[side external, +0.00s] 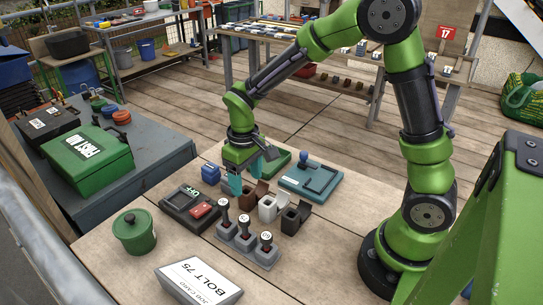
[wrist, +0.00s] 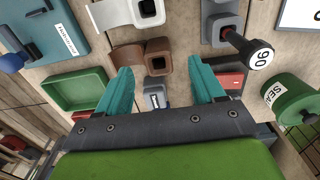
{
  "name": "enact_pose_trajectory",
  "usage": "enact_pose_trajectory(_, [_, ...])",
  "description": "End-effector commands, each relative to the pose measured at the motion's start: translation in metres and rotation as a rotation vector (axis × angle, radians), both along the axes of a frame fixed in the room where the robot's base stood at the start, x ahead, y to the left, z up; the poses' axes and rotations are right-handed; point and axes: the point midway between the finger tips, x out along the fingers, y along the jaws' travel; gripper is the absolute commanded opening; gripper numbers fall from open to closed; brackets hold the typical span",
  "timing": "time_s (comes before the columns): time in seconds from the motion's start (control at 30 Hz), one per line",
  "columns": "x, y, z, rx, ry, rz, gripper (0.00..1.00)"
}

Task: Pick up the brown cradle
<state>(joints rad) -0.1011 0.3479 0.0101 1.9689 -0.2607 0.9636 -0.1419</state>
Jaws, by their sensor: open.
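The brown cradle (side external: 247,200) stands on the wooden table between a blue block (side external: 210,174) and the white cradle (side external: 268,208). In the wrist view my gripper (wrist: 161,67) has a fingertip on either side of the cradle's near edge. I cannot tell the exact height gap.
Labelled handles in a grey holder (side external: 248,247), a dark box with a red switch (side external: 190,212) and a green pot (side external: 134,232) are nearby. A green tray (side external: 277,163) and a blue board (side external: 311,178) lie behind.

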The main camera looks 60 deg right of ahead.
Motion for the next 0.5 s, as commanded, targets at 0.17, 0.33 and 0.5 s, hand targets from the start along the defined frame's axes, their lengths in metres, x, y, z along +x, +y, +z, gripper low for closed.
enact_pose_trajectory(0.17, [0.001,-0.001,-0.013,0.000,0.002,0.000,0.68])
enact_pose_trajectory(0.33, [0.006,-0.003,-0.039,0.000,0.004,-0.002,0.68])
enact_pose_trajectory(0.5, [0.006,-0.003,-0.054,0.000,0.001,-0.001,0.68])
